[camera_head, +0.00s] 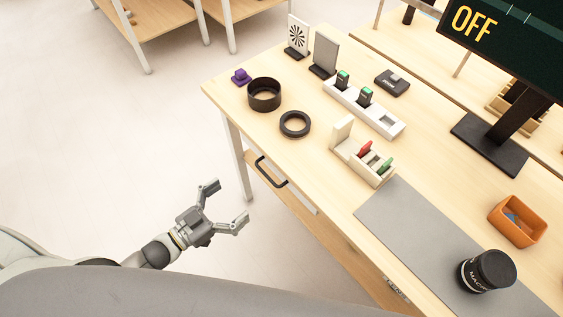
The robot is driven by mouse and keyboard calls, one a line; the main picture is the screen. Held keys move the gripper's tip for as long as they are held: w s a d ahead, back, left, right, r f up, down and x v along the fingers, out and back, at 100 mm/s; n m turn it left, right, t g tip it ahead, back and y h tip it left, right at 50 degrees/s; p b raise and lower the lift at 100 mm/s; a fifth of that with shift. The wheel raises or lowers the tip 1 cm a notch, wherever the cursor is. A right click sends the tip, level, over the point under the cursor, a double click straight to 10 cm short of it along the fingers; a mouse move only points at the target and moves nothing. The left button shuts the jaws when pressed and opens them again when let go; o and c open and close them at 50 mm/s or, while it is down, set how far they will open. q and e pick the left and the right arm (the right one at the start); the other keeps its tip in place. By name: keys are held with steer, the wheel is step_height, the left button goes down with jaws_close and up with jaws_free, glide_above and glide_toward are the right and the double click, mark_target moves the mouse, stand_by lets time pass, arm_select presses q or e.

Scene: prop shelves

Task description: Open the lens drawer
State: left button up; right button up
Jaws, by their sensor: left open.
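The drawer looks shut. Another drawer front with partly legible lettering (397,287) sits further along the same side, near the bottom; I cannot read its label fully. My left gripper (228,204) is open and empty, in front of the table side, left of and below the black handle and apart from it. My right gripper is not in view.
On the table stand a black lens hood (264,93), a black ring (295,123), a white battery holder (385,117), a card holder (369,163), a grey mat (405,235), a black lens (487,270), an orange bin (517,221) and a monitor (513,40). Floor left of the table is clear.

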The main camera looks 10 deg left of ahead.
mark_target(266, 174)
arm_select(q)
steer(key=shift+h, duration=0.3)
steer(key=w+d, duration=0.1)
steer(key=w+d+r, duration=0.1)
steer(key=w+d, duration=0.1)
steer(key=shift+w+d+r+p, duration=0.3)
steer(key=shift+w+d+r, duration=0.05)
steer(key=shift+d+r, duration=0.05)
steer(key=x, duration=0.6)
steer(key=shift+f, duration=0.2)
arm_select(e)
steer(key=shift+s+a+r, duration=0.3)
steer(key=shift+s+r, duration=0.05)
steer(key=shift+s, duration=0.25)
